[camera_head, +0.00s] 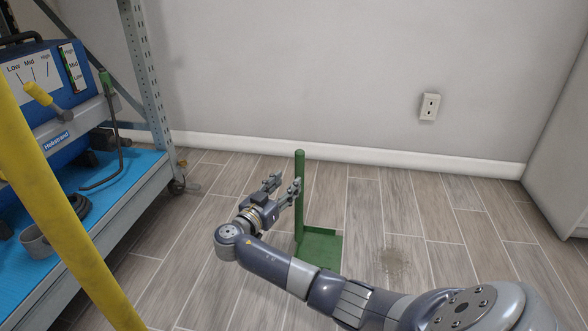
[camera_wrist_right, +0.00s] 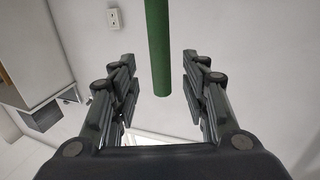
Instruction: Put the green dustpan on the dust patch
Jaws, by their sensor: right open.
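The green dustpan (camera_head: 320,248) stands on the wood-look floor with its tall handle (camera_head: 299,185) upright. The dust patch (camera_head: 393,262) is a faint brownish smudge on the floor to the right of the pan. My right gripper (camera_head: 283,184) is open, just left of the handle in the head view. In the right wrist view the green handle (camera_wrist_right: 158,50) shows between the two open fingers (camera_wrist_right: 157,85), with a gap on either side. Part of the pan is hidden behind my right arm. My left gripper is not in view.
A metal rack with a blue shelf (camera_head: 110,185) stands at the left, holding a blue machine (camera_head: 55,85). A yellow pole (camera_head: 60,210) crosses the left foreground. The wall (camera_head: 300,70) is behind, and a grey cabinet (camera_head: 560,150) stands at the right. Floor around the dust patch is clear.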

